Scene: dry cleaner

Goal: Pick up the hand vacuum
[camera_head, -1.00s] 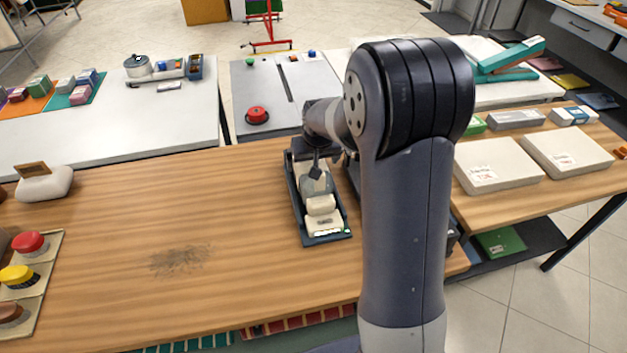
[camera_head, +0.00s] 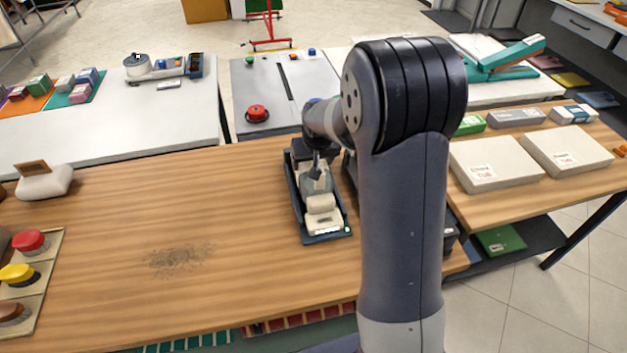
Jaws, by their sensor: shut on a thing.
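The hand vacuum (camera_head: 322,205) is a cream and grey device lying lengthwise in a dark blue tray-like cradle (camera_head: 334,238) on the wooden counter. My gripper (camera_head: 316,172) reaches down onto its far, upper part and is shut on it. My arm comes in from the right, and the fingertips are small and partly hidden. The vacuum still sits within the outline of the cradle; whether it is clear of the cradle's floor cannot be told.
Brushes (camera_head: 30,242) stand at the far left. Flat white boxes (camera_head: 494,163) lie to the right. A red round button (camera_head: 257,113) is on the grey table behind.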

